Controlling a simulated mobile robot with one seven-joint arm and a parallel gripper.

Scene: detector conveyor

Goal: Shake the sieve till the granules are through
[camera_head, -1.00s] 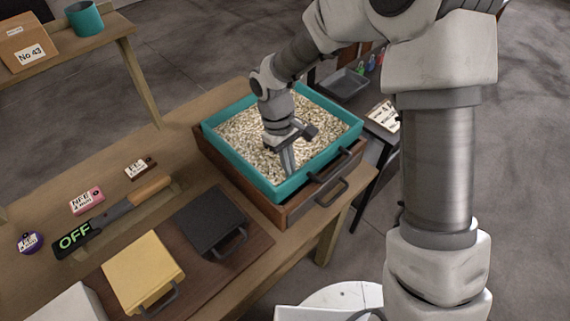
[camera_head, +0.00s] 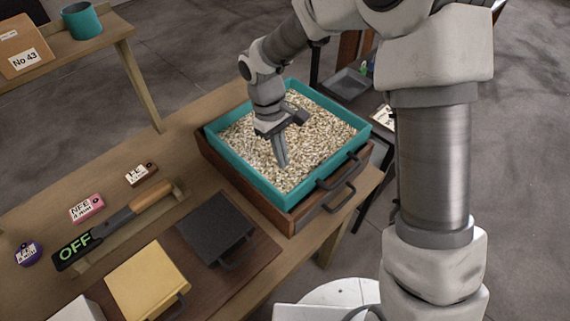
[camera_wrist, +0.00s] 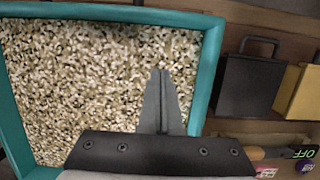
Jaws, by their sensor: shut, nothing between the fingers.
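The sieve is a teal square frame (camera_head: 240,170) full of pale, mixed granules (camera_head: 315,135). It sits on a brown wooden box (camera_head: 285,222) on the bench, with dark handles (camera_head: 345,165) at the front right. In the wrist view the teal rim (camera_wrist: 207,75) and the granules (camera_wrist: 80,80) fill the left and middle. My gripper (camera_head: 282,164) points down over the granules, inside the frame. Its fingers (camera_wrist: 162,75) are together with nothing between them. I cannot tell whether the tips touch the granules. The mesh under the granules is hidden.
A black detector wand reading OFF (camera_head: 78,250) lies on the bench beside small labelled items (camera_head: 86,208). A black block (camera_head: 215,228) and a yellow block (camera_head: 148,282), both with handles, sit on a dark board. A shelf with a teal cup (camera_head: 82,22) stands behind.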

